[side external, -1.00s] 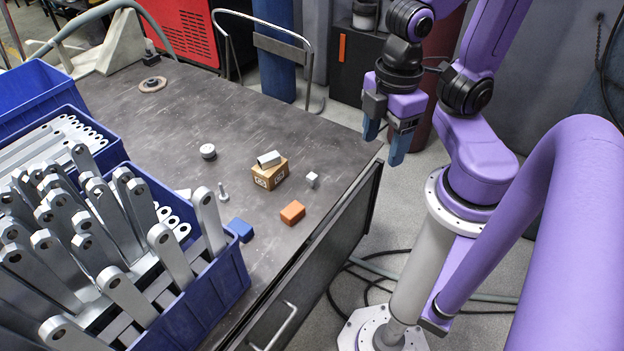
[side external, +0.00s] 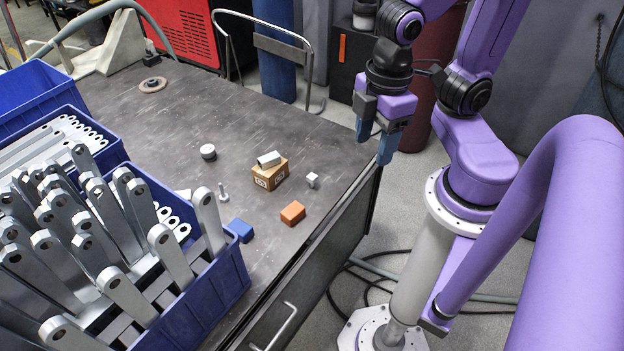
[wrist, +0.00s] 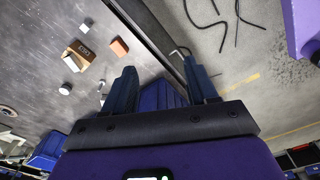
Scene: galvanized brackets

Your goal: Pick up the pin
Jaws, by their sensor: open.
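The pin (side external: 223,193) is a small silver piece with a thin shaft and a wider foot. In the side view it appears to stand upright on the dark bench, between the silver disc and the blue block. I cannot pick it out for certain in the wrist view. My gripper (side external: 376,150) has blue fingers, is open and holds nothing. It hangs over the bench's right edge, well to the right of the pin. In the wrist view the two fingers of my gripper (wrist: 160,70) are spread apart.
A cardboard box (side external: 270,177) with a silver block (side external: 269,159) on top lies between pin and gripper. Nearby are an orange block (side external: 292,213), a small pale cube (side external: 312,180), a disc (side external: 208,152) and a blue block (side external: 241,230). A blue bin (side external: 222,290) of brackets stands left.

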